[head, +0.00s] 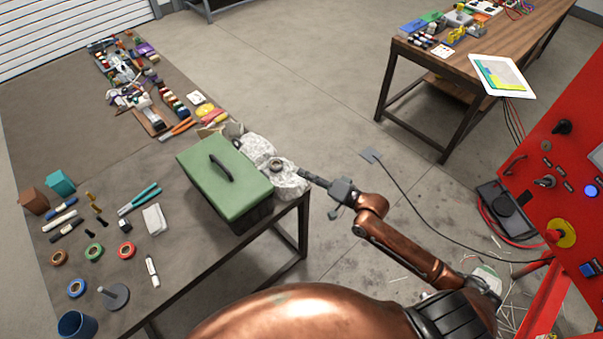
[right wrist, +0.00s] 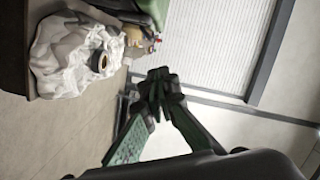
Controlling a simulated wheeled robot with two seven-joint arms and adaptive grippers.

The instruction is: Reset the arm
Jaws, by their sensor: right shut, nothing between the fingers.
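My right arm, copper-coloured, reaches out from the lower right in the head view. Its gripper (head: 314,178) is shut and empty, beside the right edge of the workbench, close to a crumpled white bundle (head: 289,183). In the right wrist view the gripper's dark green fingers (right wrist: 158,88) meet at their tips with nothing between them. The white bundle (right wrist: 65,60) lies to their left there, apart from them, with a dark-rimmed ring (right wrist: 98,61) on it. My left gripper is not in view.
A green-lidded toolbox (head: 225,175) stands on the workbench (head: 185,240) beside the bundle. Tape rolls, pliers and small tools cover the bench's left part. A red control panel (head: 560,170) stands at the right, with a cable on the floor. A second table (head: 440,62) is behind; open floor lies between.

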